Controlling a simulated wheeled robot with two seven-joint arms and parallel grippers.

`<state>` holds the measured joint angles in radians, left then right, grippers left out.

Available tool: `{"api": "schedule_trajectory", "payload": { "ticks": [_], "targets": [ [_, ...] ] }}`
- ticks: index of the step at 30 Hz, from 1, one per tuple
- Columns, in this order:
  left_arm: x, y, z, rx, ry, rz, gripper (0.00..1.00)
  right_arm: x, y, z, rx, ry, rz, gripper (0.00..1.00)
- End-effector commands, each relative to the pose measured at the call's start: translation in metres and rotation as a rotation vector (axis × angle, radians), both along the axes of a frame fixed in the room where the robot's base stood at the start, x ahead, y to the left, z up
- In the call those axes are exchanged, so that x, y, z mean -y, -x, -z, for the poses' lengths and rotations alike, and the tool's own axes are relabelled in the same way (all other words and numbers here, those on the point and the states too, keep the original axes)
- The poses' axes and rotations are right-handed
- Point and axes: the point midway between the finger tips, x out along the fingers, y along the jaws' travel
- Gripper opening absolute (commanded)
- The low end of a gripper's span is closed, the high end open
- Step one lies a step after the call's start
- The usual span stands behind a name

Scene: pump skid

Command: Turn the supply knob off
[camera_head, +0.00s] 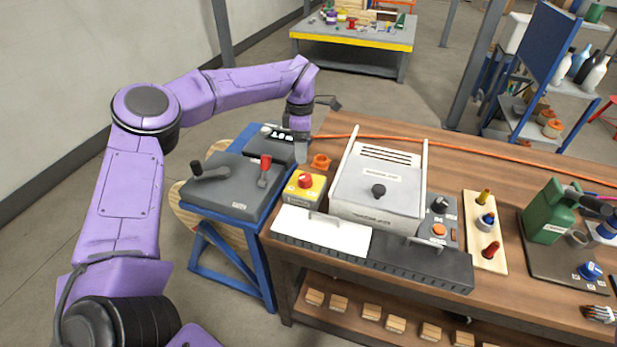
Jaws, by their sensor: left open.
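I cannot tell for sure which control is the supply knob, because the labels are too small to read. A black knob (440,204) sits on the grey control panel (453,221) at the right of the white-lidded box, above an orange button (438,230). My left gripper (301,152) points down beside the dark box with dials (271,143) at the back of the blue stand. It is small and partly hidden by my wrist, open, and apart from both black knobs. My right gripper is out of view.
The blue stand (262,252) carries a grey box with a black crank (210,171) and a red lever (264,170). A yellow box with a red button (305,181) and an orange part (320,161) are near my left gripper. A green can (548,212) stands far right.

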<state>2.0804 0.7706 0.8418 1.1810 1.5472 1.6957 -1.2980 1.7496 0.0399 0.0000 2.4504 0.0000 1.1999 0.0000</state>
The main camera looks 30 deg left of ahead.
Motion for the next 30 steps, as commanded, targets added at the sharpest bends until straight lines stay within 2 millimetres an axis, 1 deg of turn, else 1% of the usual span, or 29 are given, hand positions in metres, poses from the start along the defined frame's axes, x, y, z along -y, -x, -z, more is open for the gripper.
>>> {"api": "schedule_trajectory", "payload": {
  "ticks": [5,9,12,15,19,26,27,29,30],
  "targets": [
    [0.005,-0.002,0.027,-0.008,-0.001,0.008,0.69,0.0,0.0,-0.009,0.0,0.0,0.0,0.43],
    [0.007,-0.002,0.06,-0.009,-0.003,0.01,0.69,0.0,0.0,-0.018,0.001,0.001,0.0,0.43],
    [0.007,-0.002,0.08,-0.007,-0.002,0.01,0.69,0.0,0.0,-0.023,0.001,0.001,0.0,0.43],
    [0.007,-0.002,0.094,-0.006,-0.002,0.008,0.69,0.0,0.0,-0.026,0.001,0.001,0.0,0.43],
    [0.007,-0.002,0.104,-0.004,-0.002,0.008,0.69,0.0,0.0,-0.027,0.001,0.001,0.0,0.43],
    [0.006,-0.001,0.105,-0.004,-0.002,0.006,0.69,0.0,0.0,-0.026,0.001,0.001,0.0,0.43],
    [0.005,-0.001,0.105,-0.004,-0.002,0.006,0.56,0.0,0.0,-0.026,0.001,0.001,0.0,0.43],
    [0.005,-0.001,0.105,-0.004,-0.002,0.006,0.37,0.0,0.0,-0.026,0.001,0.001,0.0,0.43],
    [0.005,-0.001,0.105,-0.004,-0.002,0.006,0.24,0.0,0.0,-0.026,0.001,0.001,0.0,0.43]
  ]
}}
